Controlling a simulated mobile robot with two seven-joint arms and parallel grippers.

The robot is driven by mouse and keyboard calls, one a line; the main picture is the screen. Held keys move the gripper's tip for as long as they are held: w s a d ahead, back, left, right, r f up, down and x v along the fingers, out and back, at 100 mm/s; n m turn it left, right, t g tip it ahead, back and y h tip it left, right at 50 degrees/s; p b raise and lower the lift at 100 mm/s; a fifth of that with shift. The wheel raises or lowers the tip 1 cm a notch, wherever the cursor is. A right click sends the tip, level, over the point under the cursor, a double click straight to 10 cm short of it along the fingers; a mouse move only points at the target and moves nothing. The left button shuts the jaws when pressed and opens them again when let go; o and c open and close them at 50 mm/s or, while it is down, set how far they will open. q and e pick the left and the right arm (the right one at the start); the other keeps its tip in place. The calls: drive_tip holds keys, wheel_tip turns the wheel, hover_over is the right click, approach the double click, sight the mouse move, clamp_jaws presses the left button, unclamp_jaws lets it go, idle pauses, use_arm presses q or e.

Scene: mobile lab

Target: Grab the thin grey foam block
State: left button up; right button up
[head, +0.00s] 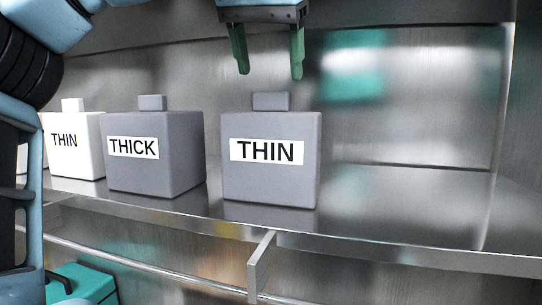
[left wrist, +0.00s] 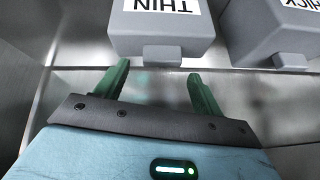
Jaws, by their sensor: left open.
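The thin grey foam block (head: 271,175) stands upright on the metal shelf, with a white THIN label and a small grey knob (head: 270,101) on top. It also shows upside down in the left wrist view (left wrist: 160,42). My left gripper (head: 268,72) has green fingers pointing down, just above the knob. It is open and empty. In the left wrist view the fingers (left wrist: 157,82) are spread, with the knob ahead between their tips and apart from them. My right gripper is not in view.
A grey block labelled THICK (head: 155,175) stands close on the left, and a white block labelled THIN (head: 73,160) stands beyond it. The metal shelf (head: 400,215) is clear to the right. A rail runs below its front edge. A teal case (head: 90,280) sits lower left.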

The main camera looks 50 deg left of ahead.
use_arm(q)
drive_tip(key=x, duration=0.5)
drive_tip(key=shift+a+r+p, duration=0.1)
drive_tip(key=shift+a+p, duration=0.15)
drive_tip(key=shift+p, duration=0.15)
drive_tip(key=c, duration=1)
